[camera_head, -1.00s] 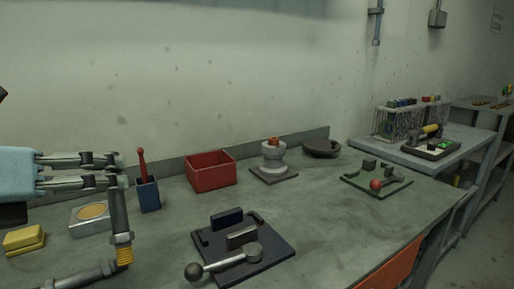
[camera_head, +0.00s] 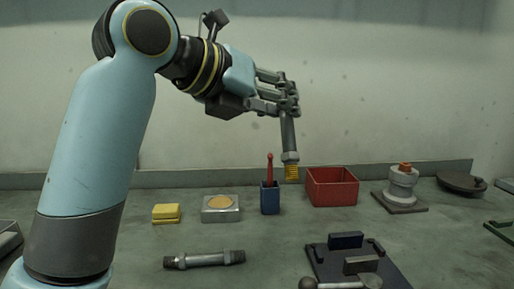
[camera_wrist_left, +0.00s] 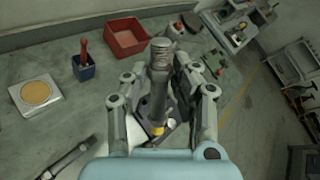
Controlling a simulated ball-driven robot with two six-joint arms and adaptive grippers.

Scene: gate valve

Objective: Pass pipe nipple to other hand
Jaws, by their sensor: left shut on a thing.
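My left gripper (camera_head: 287,97) is shut on the pipe nipple (camera_head: 289,132), a grey metal pipe with a yellow threaded lower end. It holds the nipple nearly upright, above the bench and in front of the back wall. In the left wrist view the nipple (camera_wrist_left: 160,70) stands between the fingers of the left gripper (camera_wrist_left: 166,92). A second grey pipe piece (camera_head: 205,259) with threaded ends lies on the bench at the front. My right gripper is in neither current view.
The bench (camera_head: 150,240) holds a yellow block (camera_head: 166,213), a metal tin (camera_head: 221,209), a blue cup (camera_head: 270,200) with a red tool, a red bin (camera_head: 332,187), a valve body (camera_head: 402,187) and a dark fixture plate (camera_head: 330,268). Bare bench lies around the loose pipe.

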